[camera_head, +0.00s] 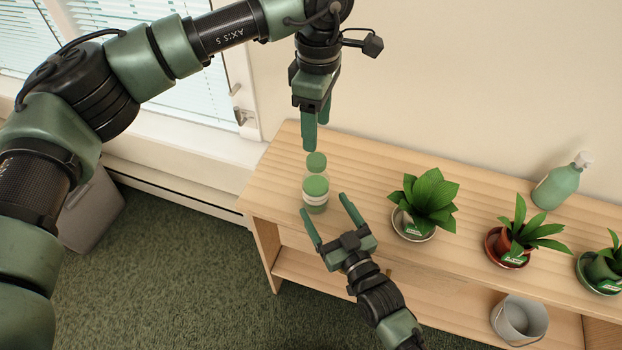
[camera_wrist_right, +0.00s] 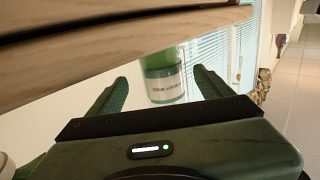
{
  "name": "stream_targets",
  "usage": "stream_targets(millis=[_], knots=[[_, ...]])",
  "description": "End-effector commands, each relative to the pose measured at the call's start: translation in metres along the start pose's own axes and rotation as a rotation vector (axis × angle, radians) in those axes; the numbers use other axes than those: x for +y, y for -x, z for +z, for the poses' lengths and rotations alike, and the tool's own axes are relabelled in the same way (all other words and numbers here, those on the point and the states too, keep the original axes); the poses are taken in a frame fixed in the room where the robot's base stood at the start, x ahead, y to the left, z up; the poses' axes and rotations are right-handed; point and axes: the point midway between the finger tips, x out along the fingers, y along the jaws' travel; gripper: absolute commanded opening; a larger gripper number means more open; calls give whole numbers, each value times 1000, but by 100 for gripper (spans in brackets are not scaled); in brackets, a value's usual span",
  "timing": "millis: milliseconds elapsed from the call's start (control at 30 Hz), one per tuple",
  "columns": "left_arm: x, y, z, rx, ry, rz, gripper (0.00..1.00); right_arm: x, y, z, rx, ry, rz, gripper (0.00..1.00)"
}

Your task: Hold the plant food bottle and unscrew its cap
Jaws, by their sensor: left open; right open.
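The plant food bottle (camera_head: 315,197), green with a pale label band, stands upright near the left end of the wooden shelf top (camera_head: 355,157). A round green piece that looks like its cap (camera_head: 316,161) shows just above it in the picture, with a gap between; I cannot tell whether it lies on the shelf. My left gripper (camera_head: 311,143) points down, open, its tips just above that piece. My right gripper (camera_head: 327,217) is open, in front of the bottle. In the right wrist view the labelled bottle (camera_wrist_right: 164,88) shows between the open fingers, beyond the tips.
Potted plants (camera_head: 412,225) (camera_head: 507,245) (camera_head: 603,268) stand in a row to the right. A grey bucket (camera_head: 518,318) is on the lower shelf. A window (camera_head: 190,105) and wall border the shelf's back.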

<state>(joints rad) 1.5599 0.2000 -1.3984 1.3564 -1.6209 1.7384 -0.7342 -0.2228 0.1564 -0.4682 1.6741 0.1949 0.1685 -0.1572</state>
Motion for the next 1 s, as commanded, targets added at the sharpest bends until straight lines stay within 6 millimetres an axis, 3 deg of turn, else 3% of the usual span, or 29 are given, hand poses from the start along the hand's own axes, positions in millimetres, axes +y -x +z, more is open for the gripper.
stream_targets(millis=[333,767,1000], knots=[[0,0,0,-4,1,0,59,0,-52,-1,1,0,0,80],[0,0,1,-5,0,0,59,-1,-63,0,-1,-1,-1,80],[0,0,1,-5,0,0,59,0,-62,0,-1,-1,0,16]])
